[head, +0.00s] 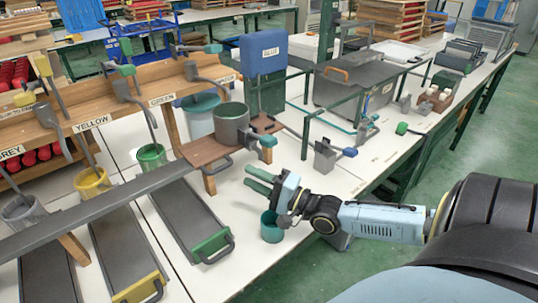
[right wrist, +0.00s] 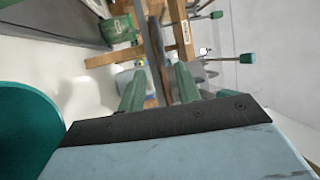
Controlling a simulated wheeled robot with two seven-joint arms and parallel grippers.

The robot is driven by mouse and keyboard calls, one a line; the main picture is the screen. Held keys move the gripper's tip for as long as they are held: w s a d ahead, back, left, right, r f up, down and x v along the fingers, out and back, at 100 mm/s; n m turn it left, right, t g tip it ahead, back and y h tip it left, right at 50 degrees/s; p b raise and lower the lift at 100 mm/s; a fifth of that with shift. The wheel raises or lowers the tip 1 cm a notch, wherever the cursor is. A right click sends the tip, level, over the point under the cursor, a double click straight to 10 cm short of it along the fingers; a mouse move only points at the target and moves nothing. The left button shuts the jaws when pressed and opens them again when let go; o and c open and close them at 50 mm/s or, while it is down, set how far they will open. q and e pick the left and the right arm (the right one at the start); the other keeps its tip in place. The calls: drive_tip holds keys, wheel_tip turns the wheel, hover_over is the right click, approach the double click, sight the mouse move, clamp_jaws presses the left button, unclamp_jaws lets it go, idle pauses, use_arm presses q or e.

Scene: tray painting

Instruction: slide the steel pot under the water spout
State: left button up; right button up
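The steel pot (head: 231,127) is a grey cylinder standing upright on a brown wooden board (head: 205,150). A handle with a blue-green grip (head: 267,141) sticks out on its right side. Which part is the water spout I cannot tell for sure; a bent grey arm (head: 208,82) reaches over near the pot from behind. My right gripper (head: 259,180) is in front and to the right of the pot, apart from it. Its green fingers are spread with nothing between them, as the right wrist view (right wrist: 160,88) also shows. My left gripper is not in view.
A teal cup (head: 272,226) stands on the white table just below my right gripper. A blue tank (head: 263,53) stands behind the pot. Green (head: 151,156) and yellow (head: 92,182) buckets and grey trays (head: 190,215) lie to the left. White table to the right is partly clear.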

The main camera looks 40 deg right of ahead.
drive_tip(key=shift+v, duration=1.85)
drive_tip(key=shift+d+f, duration=0.1)
drive_tip(key=shift+f, duration=0.05)
drive_tip(key=shift+p, duration=0.3)
